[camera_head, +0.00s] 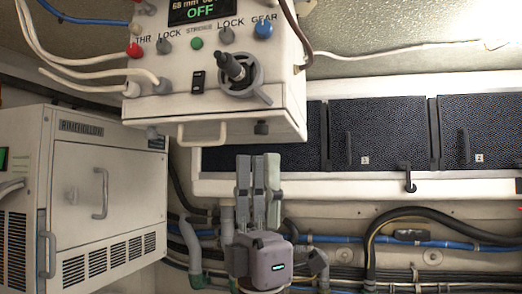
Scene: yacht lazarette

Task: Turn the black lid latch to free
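Two dark lids at the right have dark latch handles: one on the middle lid (349,148), one on the right lid (465,146). A black hook-shaped latch (408,178) hangs at the lower edge between those lids. I cannot tell which of these is the task's black lid latch. My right gripper (258,160) points up below the control box, in front of the left end of the lid row. Its grey fingers stand close together, and nothing is clearly held. It is apart from the latches. My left gripper is not in view.
A white control box (215,105) with knobs, a black lever (233,68) and a green "OFF" display hangs above my gripper. A white cabinet (105,200) stands at the left. Hoses and cables (420,242) run along the wall below the lids.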

